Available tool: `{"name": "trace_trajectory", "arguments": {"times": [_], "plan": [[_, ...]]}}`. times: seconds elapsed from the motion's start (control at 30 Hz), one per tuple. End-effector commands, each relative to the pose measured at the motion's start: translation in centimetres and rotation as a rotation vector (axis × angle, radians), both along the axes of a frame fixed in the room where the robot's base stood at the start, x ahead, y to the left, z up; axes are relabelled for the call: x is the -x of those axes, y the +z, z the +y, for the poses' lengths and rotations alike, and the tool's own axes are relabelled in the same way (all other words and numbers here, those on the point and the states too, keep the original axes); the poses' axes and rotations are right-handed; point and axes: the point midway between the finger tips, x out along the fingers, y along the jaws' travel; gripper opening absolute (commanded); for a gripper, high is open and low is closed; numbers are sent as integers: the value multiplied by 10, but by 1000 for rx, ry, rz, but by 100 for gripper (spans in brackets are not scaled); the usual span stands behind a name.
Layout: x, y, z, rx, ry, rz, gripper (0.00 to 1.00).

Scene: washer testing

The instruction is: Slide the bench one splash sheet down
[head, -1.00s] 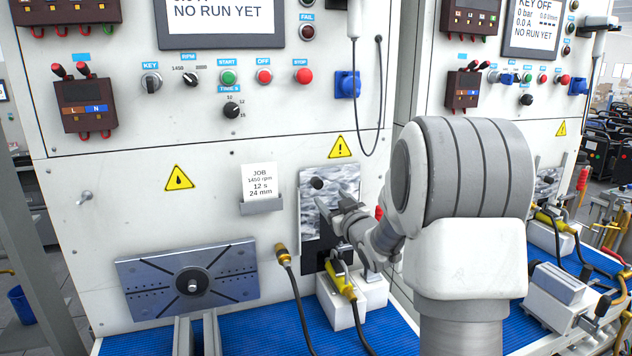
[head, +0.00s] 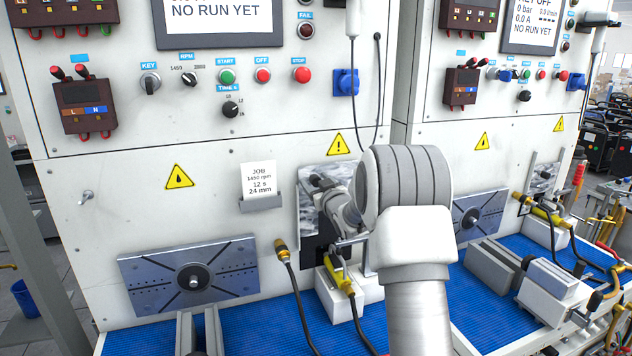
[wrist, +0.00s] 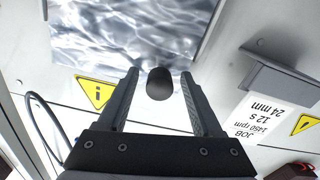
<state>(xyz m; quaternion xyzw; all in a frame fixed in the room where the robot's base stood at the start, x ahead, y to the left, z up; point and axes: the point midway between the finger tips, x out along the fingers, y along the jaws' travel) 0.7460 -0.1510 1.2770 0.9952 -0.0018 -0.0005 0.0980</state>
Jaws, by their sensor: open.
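The bench one splash sheet (head: 308,222) is a shiny, wavy-patterned sheet on the white front panel, right of the job card. In the wrist view the sheet (wrist: 130,28) fills the top of the picture. Its dark rounded knob (wrist: 160,84) stands out from it, between my two fingers. My gripper (wrist: 160,73) is open, with a gap on each side of the knob. In the head view my gripper (head: 320,186) is at the upper part of the sheet, and my arm hides its right side.
A job card holder (head: 261,204) is left of the sheet. Below are a white block with a yellow-handled fitting (head: 341,276) and a hose with a brass end (head: 281,247). A slotted metal plate (head: 190,278) is at lower left. Bench two stands to the right.

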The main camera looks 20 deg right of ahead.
Motion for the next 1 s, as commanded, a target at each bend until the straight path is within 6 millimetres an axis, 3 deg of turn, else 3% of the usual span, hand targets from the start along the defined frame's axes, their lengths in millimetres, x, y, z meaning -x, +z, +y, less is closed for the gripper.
{"name": "trace_trajectory", "arguments": {"times": [0.07, 0.43, 1.0], "plan": [[0, 0, 0, 0, 0, 0, 67], [0, 0, 0, 0, 0, 0, 2], [1, 0, 0, 0, 0, -1, 0]]}}
